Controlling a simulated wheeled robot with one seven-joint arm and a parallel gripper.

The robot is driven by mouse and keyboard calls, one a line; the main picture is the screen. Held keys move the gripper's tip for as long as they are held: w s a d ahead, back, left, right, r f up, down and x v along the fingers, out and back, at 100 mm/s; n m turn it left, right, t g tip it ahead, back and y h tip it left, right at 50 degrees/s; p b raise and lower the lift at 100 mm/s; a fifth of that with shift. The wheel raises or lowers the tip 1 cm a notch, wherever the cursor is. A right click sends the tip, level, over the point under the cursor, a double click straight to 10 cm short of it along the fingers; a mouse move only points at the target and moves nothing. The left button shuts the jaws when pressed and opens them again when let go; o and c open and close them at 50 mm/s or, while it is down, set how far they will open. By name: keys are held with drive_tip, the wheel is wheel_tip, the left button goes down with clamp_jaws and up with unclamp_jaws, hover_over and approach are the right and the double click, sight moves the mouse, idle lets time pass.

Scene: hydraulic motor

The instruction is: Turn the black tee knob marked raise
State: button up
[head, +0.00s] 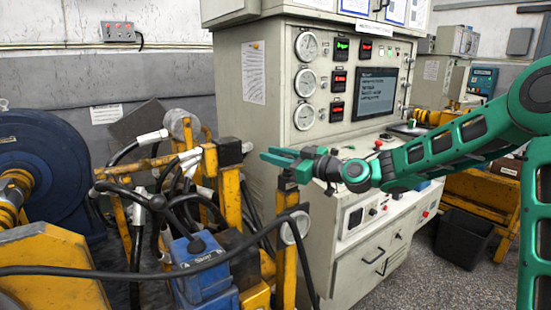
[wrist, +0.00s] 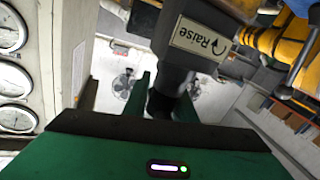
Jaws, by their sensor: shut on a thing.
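The black tee knob (wrist: 163,100) shows in the wrist view as a dark, narrow piece below a dark block. The block bears a pale label (wrist: 201,38) reading "Raise" with a curved arrow. My gripper (wrist: 164,88) has its green fingers on either side of the knob and is shut on it. The knob is hard to make out there, and the fingers' exact contact is partly hidden.
A cream control cabinet (head: 257,165) with gauges and a screen stands behind my gripper. Black hoses (head: 150,272) and a blue box (head: 198,265) crowd the left and front. A large blue reel (head: 35,165) stands far left. Open floor (head: 425,285) lies at the right.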

drive_tip(key=shift+w+d, duration=0.25)
drive_tip(key=shift+d, duration=0.05)
drive_tip(key=o, duration=0.8)
drive_tip(key=shift+o, duration=0.2)
drive_tip(key=shift+a, duration=0.15)
drive_tip(key=shift+s, duration=0.1)
drive_tip(key=v, duration=1)
drive_tip(key=shift+s+d, duration=0.2)
drive_tip(key=shift+d, duration=0.1)
drive_tip(key=shift+o, duration=0.2)
drive_tip(key=shift+f, duration=0.1)
